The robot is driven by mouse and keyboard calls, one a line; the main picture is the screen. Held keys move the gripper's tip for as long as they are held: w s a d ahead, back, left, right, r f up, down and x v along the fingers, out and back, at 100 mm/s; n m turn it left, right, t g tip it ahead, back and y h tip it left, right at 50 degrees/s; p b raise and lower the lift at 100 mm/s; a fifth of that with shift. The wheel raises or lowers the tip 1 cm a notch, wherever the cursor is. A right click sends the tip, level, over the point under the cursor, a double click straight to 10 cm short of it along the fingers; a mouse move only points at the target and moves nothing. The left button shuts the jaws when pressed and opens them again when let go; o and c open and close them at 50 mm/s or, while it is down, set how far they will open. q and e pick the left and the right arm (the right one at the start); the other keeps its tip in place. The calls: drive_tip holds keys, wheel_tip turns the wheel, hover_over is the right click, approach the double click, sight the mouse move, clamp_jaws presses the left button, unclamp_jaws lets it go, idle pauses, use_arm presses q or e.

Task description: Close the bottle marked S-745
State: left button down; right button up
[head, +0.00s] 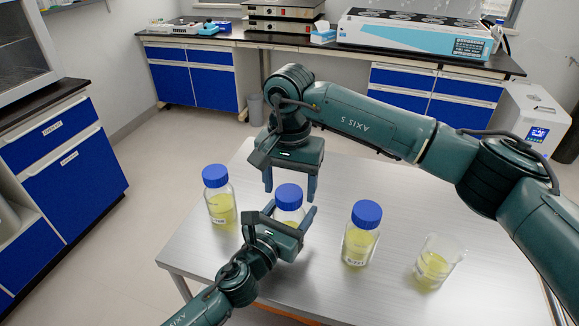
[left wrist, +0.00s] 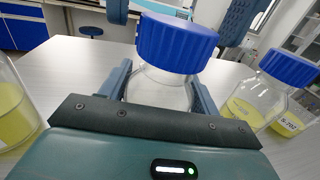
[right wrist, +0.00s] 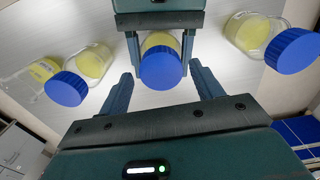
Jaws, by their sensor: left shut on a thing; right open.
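The middle bottle (head: 287,213) holds yellow liquid and has a blue cap (head: 289,193) at its mouth; I cannot tell how tightly it sits. Its label is hidden, so I cannot read S-745. My left gripper (head: 287,217) is shut around this bottle's body below the cap; the cap rises above the fingers in the left wrist view (left wrist: 177,42). My right gripper (head: 289,188) is open and points down over the cap. In the right wrist view, the cap (right wrist: 162,70) lies between the open fingers (right wrist: 162,88), with gaps on both sides.
A blue-capped bottle (head: 221,207) stands left and another (head: 358,243) right, both with yellow liquid and labels too small to read surely. A beaker (head: 437,262) of yellow liquid stands farther right. The steel table (head: 400,310) is clear in front. A counter (head: 340,52) with equipment stands behind.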

drive_tip(key=shift+f, duration=0.75)
drive_tip(key=shift+c, duration=0.3)
